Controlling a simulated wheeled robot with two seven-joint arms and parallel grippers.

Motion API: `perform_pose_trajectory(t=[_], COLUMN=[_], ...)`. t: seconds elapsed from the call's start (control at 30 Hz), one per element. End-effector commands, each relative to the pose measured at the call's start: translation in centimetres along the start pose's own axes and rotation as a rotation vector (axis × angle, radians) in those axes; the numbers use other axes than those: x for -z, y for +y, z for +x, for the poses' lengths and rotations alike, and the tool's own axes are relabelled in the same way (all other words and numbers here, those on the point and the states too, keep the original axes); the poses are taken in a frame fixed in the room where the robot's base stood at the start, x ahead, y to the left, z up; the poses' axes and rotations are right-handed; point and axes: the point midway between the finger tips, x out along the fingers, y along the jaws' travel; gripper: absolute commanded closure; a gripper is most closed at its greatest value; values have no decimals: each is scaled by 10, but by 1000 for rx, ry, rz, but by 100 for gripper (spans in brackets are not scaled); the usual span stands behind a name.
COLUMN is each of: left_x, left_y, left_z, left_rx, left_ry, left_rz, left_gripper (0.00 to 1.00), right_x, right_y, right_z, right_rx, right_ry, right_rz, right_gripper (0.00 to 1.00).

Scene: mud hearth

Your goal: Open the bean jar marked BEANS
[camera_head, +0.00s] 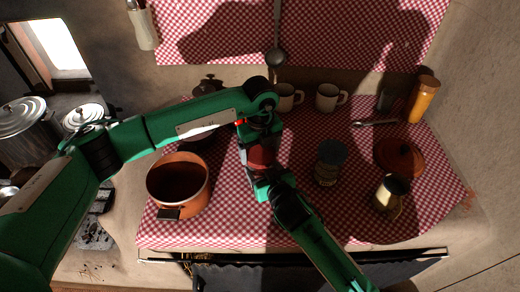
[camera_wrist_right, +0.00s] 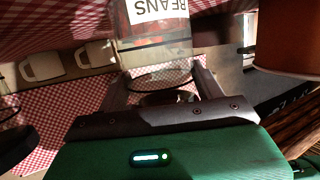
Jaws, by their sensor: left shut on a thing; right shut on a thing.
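The bean jar (camera_head: 262,157) shows between my two grippers in the head view as a small dark red-brown patch. In the right wrist view the clear glass jar (camera_wrist_right: 155,45) shows a white label reading BEANS, upside down in that picture.
An orange-brown pot (camera_head: 180,183) stands left of the jar. Two mugs (camera_head: 328,97) are at the back. The checked cloth (camera_head: 225,225) is bare in front.

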Motion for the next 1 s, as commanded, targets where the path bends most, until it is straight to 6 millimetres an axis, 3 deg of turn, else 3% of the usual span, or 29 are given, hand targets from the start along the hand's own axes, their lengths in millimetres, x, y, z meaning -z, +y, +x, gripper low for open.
perform_pose_trajectory(t=[0.27,1.0], left_x=[-1,-1], left_y=[0,0], left_z=[-1,-3], left_rx=[1,2], left_ry=[-1,-2], left_rz=[-315,-313], left_gripper=[43,43], right_x=[0,0], right_y=[-1,-1], right_z=[0,0], right_rx=[1,1], right_ry=[0,0], right_rz=[-1,0], right_gripper=[96,96])
